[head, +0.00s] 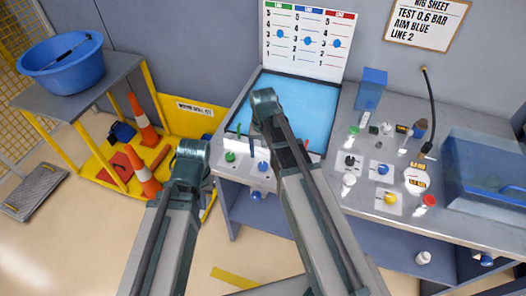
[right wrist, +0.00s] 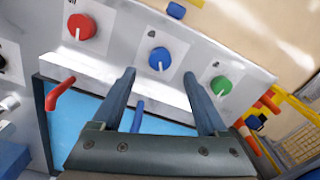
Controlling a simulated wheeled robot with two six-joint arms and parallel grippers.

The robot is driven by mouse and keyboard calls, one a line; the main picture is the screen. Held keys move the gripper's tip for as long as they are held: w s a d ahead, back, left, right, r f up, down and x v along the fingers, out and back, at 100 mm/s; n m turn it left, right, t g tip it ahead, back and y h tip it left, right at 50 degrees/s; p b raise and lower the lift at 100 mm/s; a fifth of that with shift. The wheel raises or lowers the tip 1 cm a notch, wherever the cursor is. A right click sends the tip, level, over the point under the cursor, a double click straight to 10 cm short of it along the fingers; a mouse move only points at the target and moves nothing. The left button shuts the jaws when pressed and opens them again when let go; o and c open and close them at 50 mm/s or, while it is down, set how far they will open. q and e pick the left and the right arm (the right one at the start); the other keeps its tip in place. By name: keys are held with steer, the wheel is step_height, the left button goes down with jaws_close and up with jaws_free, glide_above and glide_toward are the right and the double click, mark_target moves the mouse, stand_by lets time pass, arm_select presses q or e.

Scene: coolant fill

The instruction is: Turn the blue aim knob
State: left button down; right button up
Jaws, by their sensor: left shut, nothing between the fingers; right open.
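The blue knob (head: 263,166) sits on the front panel below the blue tray, between a green knob (head: 230,156) and a red one. In the right wrist view the blue knob (right wrist: 159,58) has a pale pointer mark and lies just ahead of the gap between my fingertips. My right gripper (right wrist: 159,75) is open and empty, with its fingers apart and no clear contact with the knob. In the head view my right arm hides part of the panel. My left gripper (head: 190,152) is shut and empty, left of the bench; its fingertips are largely hidden.
The red knob (right wrist: 82,27) and green knob (right wrist: 221,85) flank the blue one. Red (right wrist: 60,93) and blue (right wrist: 137,117) levers stand by the tray (head: 310,98). A sheet (head: 430,22) reads "AIM BLUE". Cones (head: 142,120) and a yellow-framed cart stand at left.

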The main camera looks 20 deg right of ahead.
mark_target(262, 166)
arm_select(q)
step_height(262, 166, up, 8)
steer(key=p, duration=0.6)
steer(key=shift+f, duration=0.2)
arm_select(e)
step_height(262, 166, up, 8)
steer(key=shift+f, duration=0.2)
arm_select(q)
step_height(262, 166, down, 6)
steer(key=b, duration=0.5)
steer(key=shift+r, duration=0.1)
arm_select(e)
steer(key=s+a+f+n, duration=0.2)
steer(key=s+a+n, duration=0.1)
steer(key=s+a, duration=0.2)
steer(key=s+a+f+n+h, duration=0.1)
steer(key=s+a+f+n, duration=0.2)
steer(key=s, duration=0.6)
steer(key=shift+s+a+f+n, duration=0.2)
steer(key=shift+a+f+n, duration=0.15)
steer(key=shift+a, duration=0.85)
